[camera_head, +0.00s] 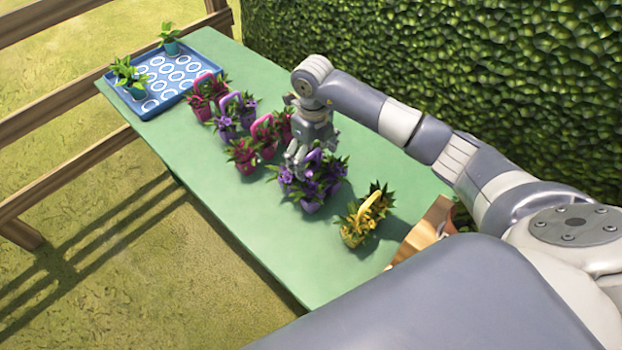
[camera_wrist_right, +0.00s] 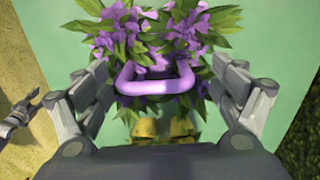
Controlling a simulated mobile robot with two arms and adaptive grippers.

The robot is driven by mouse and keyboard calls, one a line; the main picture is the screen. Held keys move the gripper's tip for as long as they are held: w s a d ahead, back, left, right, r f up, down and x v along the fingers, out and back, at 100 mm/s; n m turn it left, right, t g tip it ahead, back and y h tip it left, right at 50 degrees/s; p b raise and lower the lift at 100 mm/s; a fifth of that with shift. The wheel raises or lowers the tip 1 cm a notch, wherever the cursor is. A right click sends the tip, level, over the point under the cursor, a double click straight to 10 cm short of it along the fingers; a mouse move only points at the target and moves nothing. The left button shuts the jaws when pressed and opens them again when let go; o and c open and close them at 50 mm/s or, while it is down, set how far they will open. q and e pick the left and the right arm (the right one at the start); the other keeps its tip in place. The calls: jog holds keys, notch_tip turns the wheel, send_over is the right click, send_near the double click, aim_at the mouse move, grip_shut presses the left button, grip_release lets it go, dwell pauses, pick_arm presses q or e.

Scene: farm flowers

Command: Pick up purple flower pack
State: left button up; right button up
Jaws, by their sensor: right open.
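A purple flower pack (camera_head: 316,184) with green leaves and a purple handle stands on the green table, right of the middle. My right gripper (camera_head: 296,160) is just above it. In the right wrist view the purple pack (camera_wrist_right: 165,30) lies ahead, and its purple handle (camera_wrist_right: 155,87) is between the two open fingers of the right gripper (camera_wrist_right: 160,97). The fingers stand apart from the handle on both sides. A second purple pack (camera_head: 229,122) stands farther back on the table among pink packs. My left gripper is not in the head view.
Pink flower packs (camera_head: 241,155) stand close behind on the table (camera_head: 200,165). A yellow pack (camera_head: 352,232) stands at the near right. A blue tray (camera_head: 155,107) with two green plants is at the far end. A hedge (camera_head: 450,60) borders the right.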

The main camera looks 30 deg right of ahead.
aim_at(311, 176)
jog(key=f, duration=0.1)
jog(key=f+p, duration=0.1)
jog(key=f, duration=0.1)
jog(key=shift+s+a+f, duration=0.1)
jog(key=shift+a+f, duration=0.15)
jog(key=shift+f, duration=0.6)
jog(key=c, duration=1.8)
grip_shut()
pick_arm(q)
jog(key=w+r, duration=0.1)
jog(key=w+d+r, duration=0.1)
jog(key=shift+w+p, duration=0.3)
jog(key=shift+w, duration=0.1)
pick_arm(e)
jog(key=shift+r, duration=0.2)
